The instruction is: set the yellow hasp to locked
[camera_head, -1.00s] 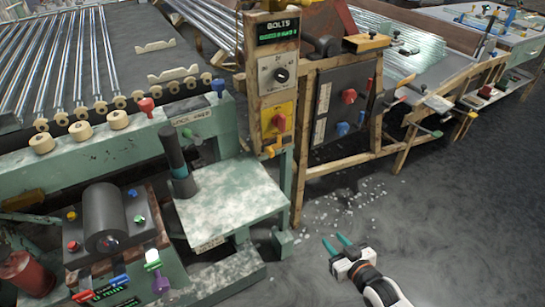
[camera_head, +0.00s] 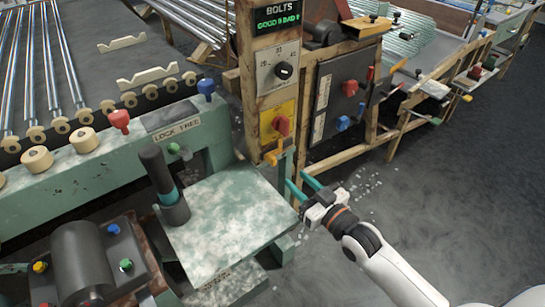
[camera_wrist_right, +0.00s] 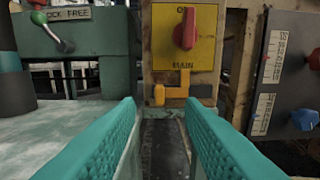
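The yellow hasp (camera_head: 274,154) is an orange-yellow bracket low on the wooden post, below a yellow plate (camera_head: 279,122) with a red switch knob (camera_head: 281,125). In the right wrist view the hasp (camera_wrist_right: 172,96) stands straight ahead, with a step-shaped outline, just under the label "MAIN". My right gripper (camera_head: 298,183) has its teal fingers parted, pointing at the post, below and right of the hasp. In the wrist view the fingers (camera_wrist_right: 160,110) are open with nothing between them, short of the hasp. My left gripper is not in view.
A green machine table (camera_head: 222,215) with a dark upright cylinder (camera_head: 162,180) stands left of the post. A black panel (camera_head: 343,100) with red and blue knobs is on the right. A dial (camera_head: 283,71) sits above the yellow plate. Open floor lies at the lower right.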

